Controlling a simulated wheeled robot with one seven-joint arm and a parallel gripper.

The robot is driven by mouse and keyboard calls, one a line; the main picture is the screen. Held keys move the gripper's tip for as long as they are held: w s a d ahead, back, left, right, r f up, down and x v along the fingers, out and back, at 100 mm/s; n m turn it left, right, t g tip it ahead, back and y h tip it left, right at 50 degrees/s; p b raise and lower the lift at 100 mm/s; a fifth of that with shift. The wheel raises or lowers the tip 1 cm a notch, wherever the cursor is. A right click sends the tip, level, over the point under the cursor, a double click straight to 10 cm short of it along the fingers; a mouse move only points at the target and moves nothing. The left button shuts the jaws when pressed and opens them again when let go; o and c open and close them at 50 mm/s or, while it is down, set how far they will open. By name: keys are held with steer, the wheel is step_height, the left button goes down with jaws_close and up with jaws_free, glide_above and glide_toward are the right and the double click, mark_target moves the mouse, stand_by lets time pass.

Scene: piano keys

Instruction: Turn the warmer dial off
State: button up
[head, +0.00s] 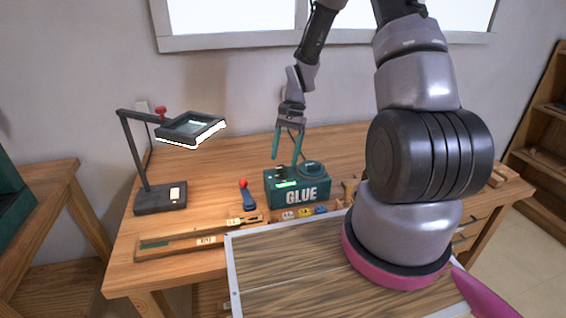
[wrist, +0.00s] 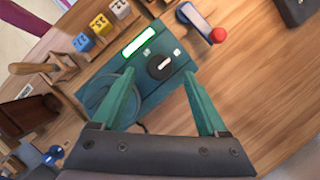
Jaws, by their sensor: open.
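The warmer is a teal box marked GLUE (head: 302,195) on the wooden table. In the wrist view, its top (wrist: 150,92) carries a round black dial (wrist: 159,67) with a white pointer mark. A lit green strip (wrist: 139,41) is beside the dial, and a round lid or pot (wrist: 104,97) is at the other end. My gripper (head: 287,160) is above the box with its teal fingers pointing down. In the wrist view, my gripper (wrist: 160,78) is open and empty, with the dial between and slightly beyond its fingertips. I cannot tell how far above the dial they are.
A blue tool with a red ball (head: 246,194) stands left of the box. A lamp (head: 160,195) is at the far left. Small numbered blocks (head: 305,213) lie in front, with a long wooden piece (head: 190,240) nearby. The table behind the box is clear.

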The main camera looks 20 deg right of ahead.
mark_target(282, 172)
steer(key=shift+x, duration=1.35)
jaws_close()
